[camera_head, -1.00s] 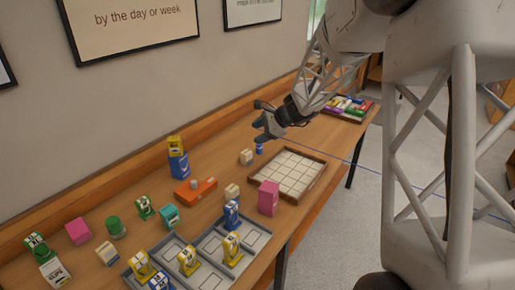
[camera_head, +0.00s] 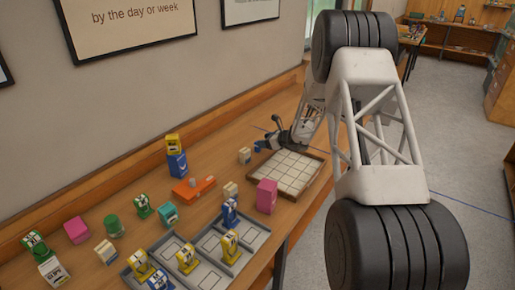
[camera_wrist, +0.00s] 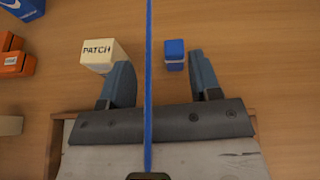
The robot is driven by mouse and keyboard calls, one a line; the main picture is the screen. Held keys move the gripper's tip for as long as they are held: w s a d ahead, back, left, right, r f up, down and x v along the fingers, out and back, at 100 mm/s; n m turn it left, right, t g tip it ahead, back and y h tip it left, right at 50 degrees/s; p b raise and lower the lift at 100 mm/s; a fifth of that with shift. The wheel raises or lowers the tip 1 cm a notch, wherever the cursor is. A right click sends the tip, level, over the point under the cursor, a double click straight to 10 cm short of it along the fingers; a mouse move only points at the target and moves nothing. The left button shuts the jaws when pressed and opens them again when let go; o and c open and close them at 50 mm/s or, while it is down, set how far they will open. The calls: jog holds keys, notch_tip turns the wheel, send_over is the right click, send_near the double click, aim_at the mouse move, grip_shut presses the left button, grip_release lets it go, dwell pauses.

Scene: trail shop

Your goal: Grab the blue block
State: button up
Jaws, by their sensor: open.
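The small blue block (camera_wrist: 174,48), with a pale band, stands on the wooden table in the wrist view. My gripper (camera_wrist: 158,64) is open and empty; its fingers are apart, and the block appears between them, closer to the right finger. I cannot tell how far the fingers are above it. In the head view my gripper (camera_head: 266,144) is low over the table near the back edge of the gridded tray, and the block is hard to make out there behind the fingers.
A cream PATCH box (camera_wrist: 105,56) stands close by the left finger; it also shows in the head view (camera_head: 244,155). The gridded tray (camera_head: 318,178) lies in front. A pink box (camera_head: 266,196), an orange item (camera_head: 194,190) and a larger blue box (camera_head: 178,163) stand farther left.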

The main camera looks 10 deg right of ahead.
jog(key=shift+w+d+f+m, duration=0.25)
jog(key=shift+w+f, duration=0.1)
jog(key=shift+f, duration=0.15)
jog(key=shift+w+d+f+m, duration=0.2)
jog(key=shift+w+f+m, duration=0.1)
jog(key=shift+f, duration=0.15)
jog(key=shift+x, duration=1.3)
jog(key=shift+w+a, duration=0.1)
jog(key=shift+x, duration=2.5)
jog(key=c, duration=1)
